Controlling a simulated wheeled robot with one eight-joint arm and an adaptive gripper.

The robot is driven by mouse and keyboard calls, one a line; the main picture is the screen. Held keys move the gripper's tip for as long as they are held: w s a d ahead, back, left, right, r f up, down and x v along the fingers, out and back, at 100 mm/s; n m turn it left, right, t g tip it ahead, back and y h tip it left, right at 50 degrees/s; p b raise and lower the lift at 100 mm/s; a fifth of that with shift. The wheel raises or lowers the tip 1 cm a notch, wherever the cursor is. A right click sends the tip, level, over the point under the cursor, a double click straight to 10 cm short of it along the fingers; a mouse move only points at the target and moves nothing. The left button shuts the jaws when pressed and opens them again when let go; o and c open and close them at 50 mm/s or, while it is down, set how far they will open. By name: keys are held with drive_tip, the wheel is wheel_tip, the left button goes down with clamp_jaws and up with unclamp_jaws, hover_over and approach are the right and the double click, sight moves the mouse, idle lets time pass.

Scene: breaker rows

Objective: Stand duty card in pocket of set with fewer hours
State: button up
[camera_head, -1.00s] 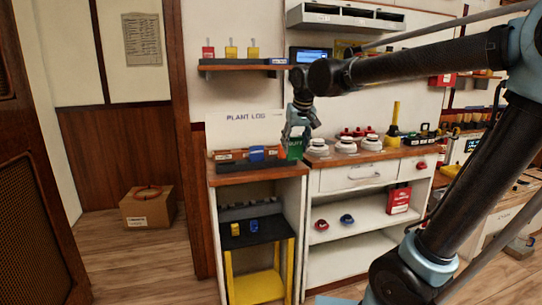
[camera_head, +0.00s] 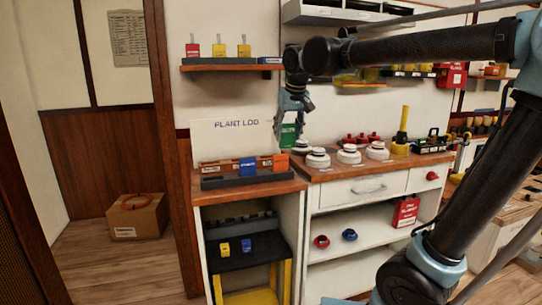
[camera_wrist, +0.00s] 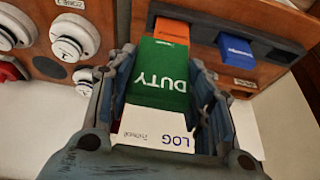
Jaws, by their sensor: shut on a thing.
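My gripper (camera_head: 290,118) is shut on the green duty card (camera_head: 288,136), which hangs above the right end of a dark rack (camera_head: 218,183) on the left cabinet. In the wrist view the card (camera_wrist: 160,75), lettered DUTY, sits between both fingers (camera_wrist: 165,105). The rack holds a blue card (camera_head: 248,167) and an orange card (camera_head: 280,163); the wrist view shows the orange card (camera_wrist: 172,30) and blue card (camera_wrist: 237,48). The white PLANT LOG board (camera_head: 228,137) stands behind. Hour figures are not legible, and I cannot tell which set has fewer hours.
White round devices (camera_head: 318,158) stand on the right counter, close to the rack. A wall shelf (camera_head: 232,66) with small coloured padlock-like items is above left. A lower dark shelf (camera_head: 240,258) holds yellow and blue items. A cardboard box (camera_head: 137,218) sits on the floor.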

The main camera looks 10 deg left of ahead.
drive_tip(key=w+a, duration=0.3)
drive_tip(key=w, duration=0.1)
drive_tip(key=w+a, duration=0.4)
drive_tip(key=w, duration=0.1)
drive_tip(key=w+a, duration=0.3)
drive_tip(key=w, duration=0.2)
drive_tip(key=shift+w+a, duration=0.15)
drive_tip(key=shift+w, duration=0.1)
approach(269, 150)
drive_tip(key=shift+s+a+f, duration=0.15)
drive_tip(key=shift+a+f, duration=0.3)
drive_tip(key=shift+f, duration=2.75)
drive_tip(key=shift+a+f, duration=0.15)
drive_tip(key=shift+f, duration=0.3)
drive_tip(key=shift+f, duration=0.3)
drive_tip(key=o, duration=0.8)
drive_tip(key=shift+o, duration=1.3)
drive_tip(key=shift+f, duration=0.2)
